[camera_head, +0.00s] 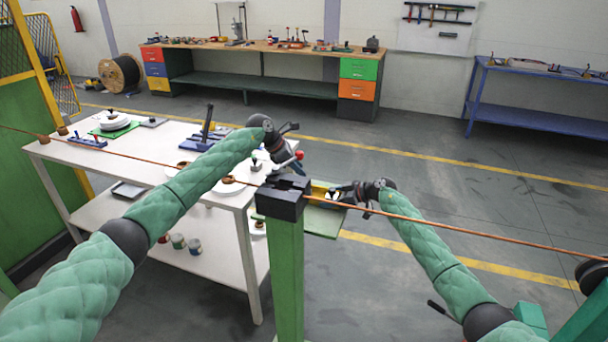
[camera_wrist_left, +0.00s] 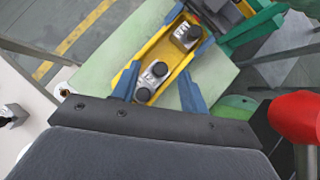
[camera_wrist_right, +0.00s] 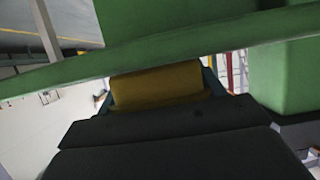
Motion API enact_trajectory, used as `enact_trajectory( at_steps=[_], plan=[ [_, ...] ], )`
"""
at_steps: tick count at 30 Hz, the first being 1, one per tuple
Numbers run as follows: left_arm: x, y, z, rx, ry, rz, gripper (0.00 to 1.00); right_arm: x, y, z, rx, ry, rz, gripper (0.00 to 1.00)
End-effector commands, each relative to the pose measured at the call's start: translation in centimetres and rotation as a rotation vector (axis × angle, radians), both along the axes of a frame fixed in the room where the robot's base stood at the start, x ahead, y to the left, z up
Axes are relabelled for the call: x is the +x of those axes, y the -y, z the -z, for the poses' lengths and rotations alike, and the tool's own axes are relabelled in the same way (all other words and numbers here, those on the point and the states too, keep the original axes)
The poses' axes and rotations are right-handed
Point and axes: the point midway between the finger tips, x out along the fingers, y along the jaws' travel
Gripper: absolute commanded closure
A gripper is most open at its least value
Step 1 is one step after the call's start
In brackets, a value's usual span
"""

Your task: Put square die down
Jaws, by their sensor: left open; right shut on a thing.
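A yellow holder (camera_wrist_left: 165,60) lies over the pale green shelf (camera_wrist_left: 100,58) in the left wrist view. Two small grey blocks with dark round tops sit in it, a near one (camera_wrist_left: 152,80) and a far one (camera_wrist_left: 186,37). I cannot tell which, if either, is the square die. My left gripper (camera_wrist_left: 158,90) is open, its blue fingers apart around the holder's near end. My right gripper (camera_head: 350,194) is shut on a yellow piece (camera_wrist_right: 158,86), seemingly the holder. Its fingertips are mostly hidden in the right wrist view.
A black block (camera_head: 281,204) tops a green post (camera_head: 286,275) close by the grippers. A copper wire (camera_head: 450,230) runs across the scene. A red knob (camera_wrist_left: 298,115) is close to my left gripper. The white table (camera_head: 140,148) on the left holds tools and plates.

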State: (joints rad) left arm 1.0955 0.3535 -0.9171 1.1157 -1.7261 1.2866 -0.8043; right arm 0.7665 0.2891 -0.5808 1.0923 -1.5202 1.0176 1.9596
Motion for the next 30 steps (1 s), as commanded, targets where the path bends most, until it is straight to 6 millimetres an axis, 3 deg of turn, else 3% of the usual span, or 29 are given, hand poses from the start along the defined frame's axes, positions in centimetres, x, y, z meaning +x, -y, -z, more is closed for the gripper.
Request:
enact_trajectory(
  at_steps=[6,12,28,29,30],
  plan=[
    [-0.6,-2.6,-3.5,0.001,0.003,0.000,0.56,0.0,0.0,0.0,0.000,0.000,0.000,0.57],
    [-1.0,-4.0,-5.5,0.000,0.001,0.002,0.56,0.0,0.0,-0.1,0.000,0.000,0.000,0.57],
    [-1.1,-4.6,-6.2,0.000,0.001,0.001,0.56,0.0,0.0,-0.1,0.001,0.001,0.000,0.57],
    [-1.1,-4.6,-6.2,0.000,0.001,0.001,0.56,0.0,0.0,-0.1,0.001,0.001,0.000,0.30],
    [-1.1,-4.6,-6.2,0.000,0.001,0.001,0.56,0.0,0.0,-0.1,0.001,0.001,0.000,0.22]
  ],
)
